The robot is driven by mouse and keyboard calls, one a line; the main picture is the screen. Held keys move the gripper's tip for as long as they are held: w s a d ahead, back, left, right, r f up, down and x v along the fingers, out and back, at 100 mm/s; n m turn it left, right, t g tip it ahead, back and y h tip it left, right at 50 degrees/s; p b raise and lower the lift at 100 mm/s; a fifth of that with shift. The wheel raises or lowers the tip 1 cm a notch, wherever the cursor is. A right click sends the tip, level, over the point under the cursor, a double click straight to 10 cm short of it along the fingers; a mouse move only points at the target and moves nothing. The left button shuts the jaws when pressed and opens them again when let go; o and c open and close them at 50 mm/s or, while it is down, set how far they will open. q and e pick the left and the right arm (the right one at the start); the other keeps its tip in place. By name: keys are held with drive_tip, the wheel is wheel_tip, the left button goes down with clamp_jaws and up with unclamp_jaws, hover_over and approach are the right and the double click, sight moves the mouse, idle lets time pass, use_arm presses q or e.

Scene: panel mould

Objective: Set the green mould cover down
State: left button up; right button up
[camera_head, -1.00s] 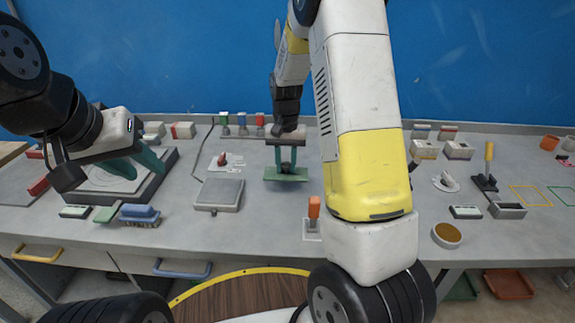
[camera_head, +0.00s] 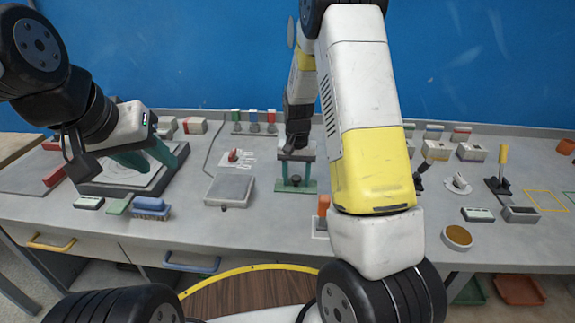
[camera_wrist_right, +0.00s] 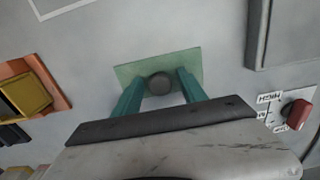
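The green mould cover (camera_head: 305,187) is a flat green plate with a dark round knob. It lies flat on the grey table near the middle. My right gripper (camera_head: 296,178) is just above it, with one teal finger on each side of the knob. In the right wrist view, the cover (camera_wrist_right: 190,62) shows its knob standing between the fingertips (camera_wrist_right: 160,82), with a small gap on both sides. My left gripper (camera_head: 150,160) is open and empty over the black-framed mould (camera_head: 105,187) at the left.
A grey box (camera_head: 229,188) stands left of the cover. An orange-topped piece (camera_head: 323,206) stands close to its right, partly behind my arm. A red-knobbed dial (camera_head: 233,156) is behind the box. A blue brush (camera_head: 151,207) lies at the front left.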

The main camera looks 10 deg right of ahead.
sight(296, 177)
wheel_tip(296, 177, up, 12)
drive_tip(key=s+r+n+t+y, duration=0.1)
drive_tip(key=s+r+t+y, duration=0.15)
drive_tip(key=s+r, duration=0.8)
drive_tip(key=s+a+r+n+t, duration=0.1)
drive_tip(key=s+r+t, duration=0.1)
drive_tip(key=s, duration=0.5)
drive_tip(key=s+r+n+t, duration=0.1)
drive_tip(key=s+r, duration=0.2)
drive_tip(key=s, duration=0.4)
drive_tip(key=shift+a+n+t, duration=0.35)
drive_tip(key=shift+n, duration=0.05)
